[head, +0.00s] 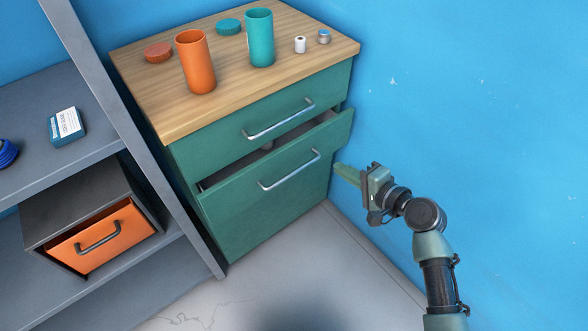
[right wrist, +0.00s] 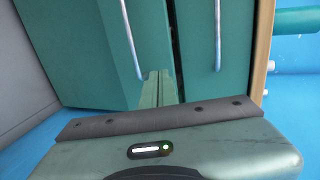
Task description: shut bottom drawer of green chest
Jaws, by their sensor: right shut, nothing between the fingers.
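The green chest (head: 185,160) stands in the corner with a wooden top. Its bottom drawer (head: 240,215) sticks out part way, with a dark gap above its front and a metal bar handle (head: 290,170). The drawer front also shows in the right wrist view (right wrist: 75,50). The top drawer (head: 225,138) looks shut. My right gripper (head: 346,173) is shut and empty, just right of the bottom drawer's right edge. In the right wrist view its fingers (right wrist: 158,88) point at the drawer fronts; whether they touch cannot be told. My left gripper is out of view.
Orange (head: 197,68) and teal (head: 260,40) containers, lids and small bottles stand on the chest top. A grey shelf (head: 70,95) with an orange-fronted drawer box (head: 125,225) stands close on the left. The blue wall (head: 500,120) is close on the right. Floor (head: 330,270) in front is clear.

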